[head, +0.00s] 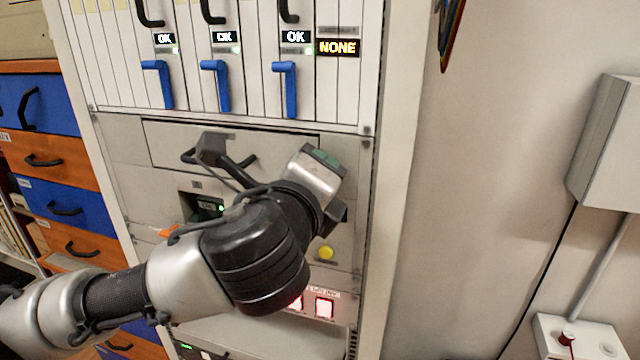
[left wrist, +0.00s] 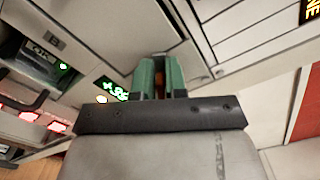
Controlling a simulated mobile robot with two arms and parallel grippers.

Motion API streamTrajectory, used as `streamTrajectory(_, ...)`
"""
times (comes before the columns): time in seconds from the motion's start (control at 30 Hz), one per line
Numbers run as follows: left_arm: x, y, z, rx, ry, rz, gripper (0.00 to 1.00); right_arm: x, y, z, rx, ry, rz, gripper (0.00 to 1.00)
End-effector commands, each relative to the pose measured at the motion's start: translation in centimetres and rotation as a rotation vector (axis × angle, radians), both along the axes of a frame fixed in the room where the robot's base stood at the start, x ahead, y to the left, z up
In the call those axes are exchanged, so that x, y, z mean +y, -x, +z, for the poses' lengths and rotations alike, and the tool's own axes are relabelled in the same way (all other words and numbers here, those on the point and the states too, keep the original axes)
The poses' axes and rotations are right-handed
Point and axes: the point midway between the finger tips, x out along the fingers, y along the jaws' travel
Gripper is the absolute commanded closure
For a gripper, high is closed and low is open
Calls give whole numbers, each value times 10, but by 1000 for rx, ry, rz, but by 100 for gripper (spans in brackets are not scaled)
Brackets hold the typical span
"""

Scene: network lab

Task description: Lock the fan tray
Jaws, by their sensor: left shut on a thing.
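The fan tray looks to be the wide grey drawer front (head: 285,140) in the rack, below the row of modules, with a dark handle partly hidden by my arm. It lies flush as far as I can see. My left gripper (head: 326,157) is at the tray's right end, with its tips mostly hidden behind its own body. The piece's turn is hidden. My right gripper is not in view.
Above are modules with blue levers (head: 285,88), several OK displays and one NONE display (head: 338,47). Below are a yellow button (head: 326,252) and lit red switches (head: 324,306). Blue and orange drawers (head: 45,150) stand left. The wall (head: 500,150) right of the rack is clear nearby.

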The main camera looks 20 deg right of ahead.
Motion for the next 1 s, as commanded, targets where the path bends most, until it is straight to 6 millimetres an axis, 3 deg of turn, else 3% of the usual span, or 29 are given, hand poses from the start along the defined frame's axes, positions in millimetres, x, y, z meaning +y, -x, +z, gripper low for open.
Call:
streamTrajectory(0.5, 1, -1, -7, 233, 343, 2, 100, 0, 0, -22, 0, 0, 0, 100)
streamTrajectory(1.0, 2, -1, -8, 305, 449, 2, 100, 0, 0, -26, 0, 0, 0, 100)
